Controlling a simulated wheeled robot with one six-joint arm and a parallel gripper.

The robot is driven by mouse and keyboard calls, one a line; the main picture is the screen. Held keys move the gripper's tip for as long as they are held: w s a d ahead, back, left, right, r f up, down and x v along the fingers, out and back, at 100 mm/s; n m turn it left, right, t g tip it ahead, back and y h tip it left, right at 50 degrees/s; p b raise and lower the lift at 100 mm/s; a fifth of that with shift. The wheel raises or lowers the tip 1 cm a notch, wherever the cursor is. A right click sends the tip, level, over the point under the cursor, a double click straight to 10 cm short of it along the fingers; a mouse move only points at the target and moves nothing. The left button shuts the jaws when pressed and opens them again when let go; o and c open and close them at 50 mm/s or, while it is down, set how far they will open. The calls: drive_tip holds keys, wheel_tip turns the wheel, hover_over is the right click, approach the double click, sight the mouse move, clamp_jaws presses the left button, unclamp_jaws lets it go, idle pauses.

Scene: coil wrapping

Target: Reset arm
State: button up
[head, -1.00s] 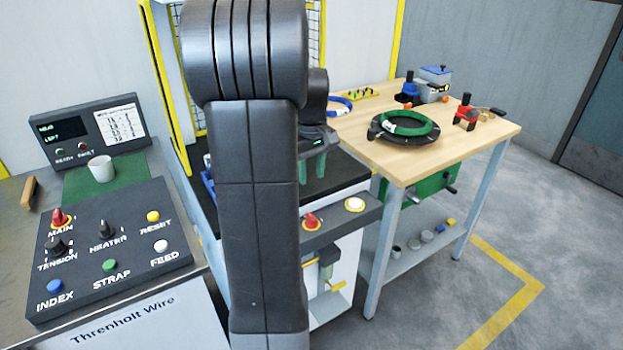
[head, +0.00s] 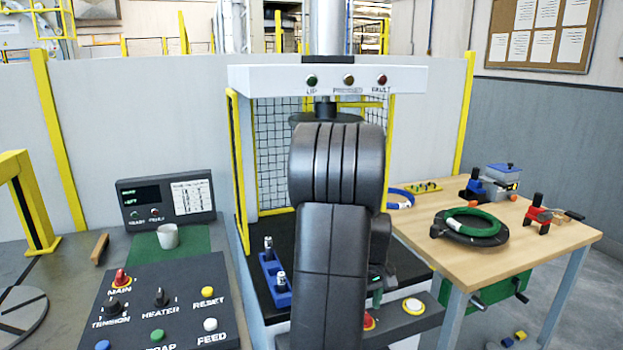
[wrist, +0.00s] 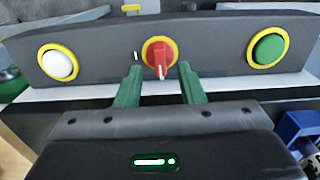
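My arm stands upright in the middle of the head view, and its links hide most of my gripper. In the wrist view, my gripper (wrist: 159,88) shows two green fingers spread apart with nothing between them. Beyond the fingertips is a dark press panel (wrist: 110,47) with a white button (wrist: 58,65), a red knob on a yellow ring (wrist: 160,55) and a green button (wrist: 268,50). The fingers look apart from the red knob, though the exact gap is hard to judge. In the head view the white button (head: 413,306) shows to the right of my arm.
A control console (head: 160,305) with knobs and buttons stands at left, near a white cup (head: 167,236). A blue fixture (head: 273,280) sits on the press bed. A wooden table (head: 530,240) at right holds a green coil (head: 473,222) on a black turntable, and clamps.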

drive_tip(key=shift+f, duration=1.5)
